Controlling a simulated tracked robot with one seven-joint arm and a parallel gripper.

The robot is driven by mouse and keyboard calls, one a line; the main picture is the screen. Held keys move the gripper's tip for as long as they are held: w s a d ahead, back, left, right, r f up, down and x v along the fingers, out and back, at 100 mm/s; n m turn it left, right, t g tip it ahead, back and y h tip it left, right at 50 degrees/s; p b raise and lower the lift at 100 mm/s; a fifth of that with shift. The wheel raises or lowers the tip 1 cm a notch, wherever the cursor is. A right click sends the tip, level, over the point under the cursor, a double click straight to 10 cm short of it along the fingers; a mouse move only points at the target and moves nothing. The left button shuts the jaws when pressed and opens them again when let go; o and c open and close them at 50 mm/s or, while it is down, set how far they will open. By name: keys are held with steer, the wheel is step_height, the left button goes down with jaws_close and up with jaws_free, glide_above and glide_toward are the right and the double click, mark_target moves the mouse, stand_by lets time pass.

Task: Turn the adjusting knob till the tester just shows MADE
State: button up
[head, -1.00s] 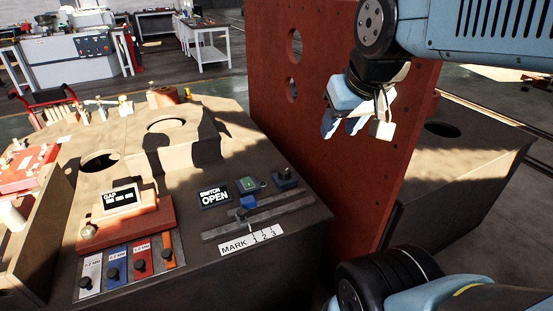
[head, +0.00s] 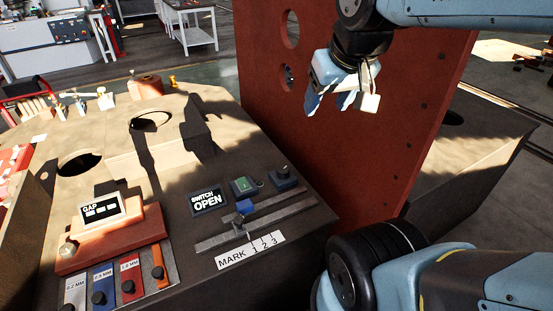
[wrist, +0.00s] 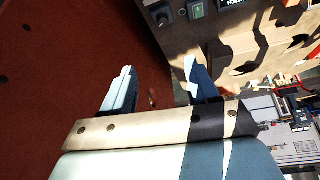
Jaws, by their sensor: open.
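The tester display (head: 208,200) stands on the brown bench top and reads SWITCH OPEN. Right of it are a green-topped unit (head: 244,186) and a blue block with a round dark knob (head: 283,173); I cannot tell for sure that this is the adjusting knob. In front, a blue block (head: 245,207) and a small metal post sit at a slotted rail (head: 290,202) beside the MARK 1 2 3 label (head: 250,252). My gripper (head: 328,104) is open and empty, above and behind these, before the red plate. In the wrist view its fingers (wrist: 158,72) are apart; the knob block (wrist: 161,14) shows at the top.
The tall red plate (head: 375,150) rises along the bench's right side, close to my gripper. A GAP display (head: 101,209) on a red block, with several coloured gauge strips (head: 129,283), is at front left. The bench top (head: 80,130) has round holes.

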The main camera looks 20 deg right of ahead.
steer(key=shift+o, duration=1.2)
steer(key=w+f+n+g+h, duration=0.1)
steer(key=w+f, duration=0.1)
steer(key=w, duration=0.4)
steer(key=shift+w+f+g, duration=0.3)
steer(key=shift+f, duration=0.05)
steer(key=n+g+y, duration=0.1)
steer(key=n+g, duration=0.3)
steer(key=n, duration=0.2)
glide_above(283, 169)
step_height(283, 169, down, 20)
step_height(283, 169, down, 14)
steer(key=shift+r, duration=0.1)
steer(key=c, duration=1.1)
steer(key=shift+o, duration=0.2)
steer(key=shift+n, duration=1)
